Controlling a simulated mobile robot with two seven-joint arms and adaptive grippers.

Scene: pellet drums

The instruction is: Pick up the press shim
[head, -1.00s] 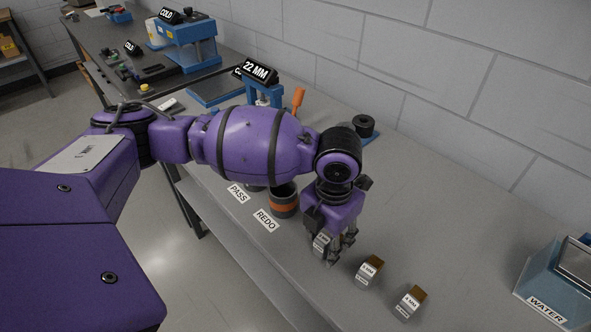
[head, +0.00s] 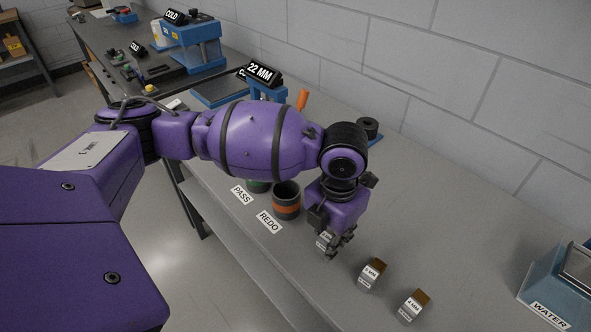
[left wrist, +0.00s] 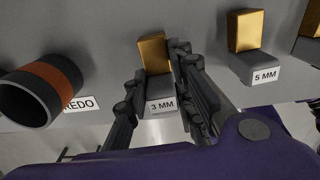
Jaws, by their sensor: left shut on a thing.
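The press shim, a small grey block with a brass-coloured part and a 3 MM label, shows in the left wrist view (left wrist: 162,95). My left gripper (left wrist: 158,72) is shut on it, with a finger on each side. In the head view my left gripper (head: 333,243) points down at the bench, and its fingers hide most of the shim (head: 325,240). I cannot tell whether the shim is clear of the bench top. My right gripper is in neither view.
Two similar blocks, a 5 MM one (head: 371,275) and another (head: 413,306), stand to the right. An orange-banded cup (head: 286,201) stands left by the REDO label (head: 269,222). A blue WATER box (head: 560,285) is far right.

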